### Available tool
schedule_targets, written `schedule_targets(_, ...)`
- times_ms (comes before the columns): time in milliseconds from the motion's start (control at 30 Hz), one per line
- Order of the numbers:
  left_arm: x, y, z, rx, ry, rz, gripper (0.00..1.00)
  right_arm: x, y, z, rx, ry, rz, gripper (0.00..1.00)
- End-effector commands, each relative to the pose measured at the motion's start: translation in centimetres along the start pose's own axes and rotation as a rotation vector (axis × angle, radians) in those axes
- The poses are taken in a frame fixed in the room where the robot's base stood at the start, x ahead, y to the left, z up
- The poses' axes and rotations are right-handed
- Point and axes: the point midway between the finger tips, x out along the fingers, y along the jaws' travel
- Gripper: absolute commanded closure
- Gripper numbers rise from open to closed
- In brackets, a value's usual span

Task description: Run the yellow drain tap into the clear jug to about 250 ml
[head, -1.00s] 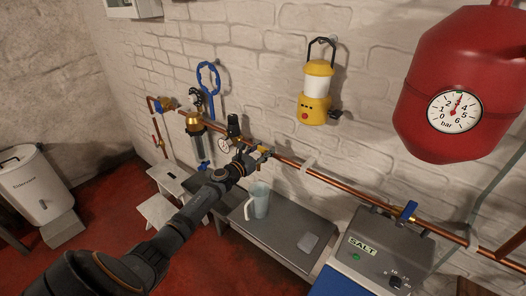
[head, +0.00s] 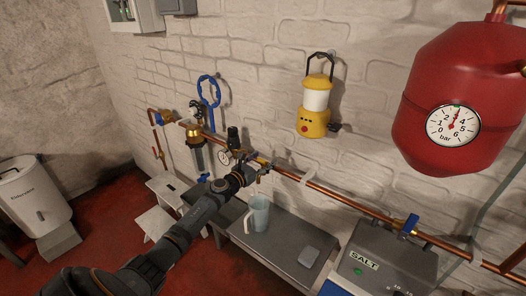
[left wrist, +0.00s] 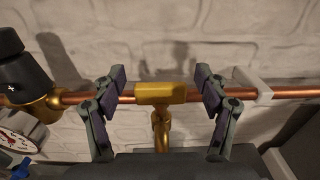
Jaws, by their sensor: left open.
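The yellow drain tap handle (left wrist: 160,93) sits crosswise on a brass tap body (left wrist: 161,125) below the copper pipe. It also shows small in the head view (head: 264,161), partly hidden by my gripper. My left gripper (left wrist: 160,80) is open, with one finger on each side of the handle and a gap at both ends. In the head view my left gripper (head: 255,169) is at the tap. The clear, pale blue jug (head: 259,214) stands upright on a grey bench (head: 285,243), below the tap. I cannot make out any water in it. My right gripper is not in view.
The copper pipe (head: 345,204) runs along the brick wall. A pressure gauge (head: 225,157) and filter (head: 197,155) are left of the tap. A grey card-like object (head: 309,256) lies on the bench right of the jug. A SALT-labelled unit (head: 385,262) stands further right.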

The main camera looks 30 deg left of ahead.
Motion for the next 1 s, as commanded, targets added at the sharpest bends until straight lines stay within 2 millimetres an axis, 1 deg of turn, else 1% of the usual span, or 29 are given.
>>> schedule_targets(100,0.0,0.0,1.9,0.006,-0.005,-0.001,0.26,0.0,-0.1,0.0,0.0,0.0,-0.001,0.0)
schedule_targets(300,0.0,0.0,4.8,0.008,-0.005,-0.001,0.26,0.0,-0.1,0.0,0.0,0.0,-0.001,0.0)
schedule_targets(500,0.0,0.0,7.4,0.007,-0.005,-0.002,0.26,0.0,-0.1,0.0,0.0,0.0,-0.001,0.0)
schedule_targets(600,0.0,0.0,8.4,0.006,-0.005,-0.002,0.26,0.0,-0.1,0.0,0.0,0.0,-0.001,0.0)
schedule_targets(733,0.0,0.0,8.9,0.001,-0.003,0.0,0.26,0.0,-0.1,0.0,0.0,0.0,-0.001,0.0)
schedule_targets(1000,0.0,0.0,9.0,0.001,-0.003,0.0,0.26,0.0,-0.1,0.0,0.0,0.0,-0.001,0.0)
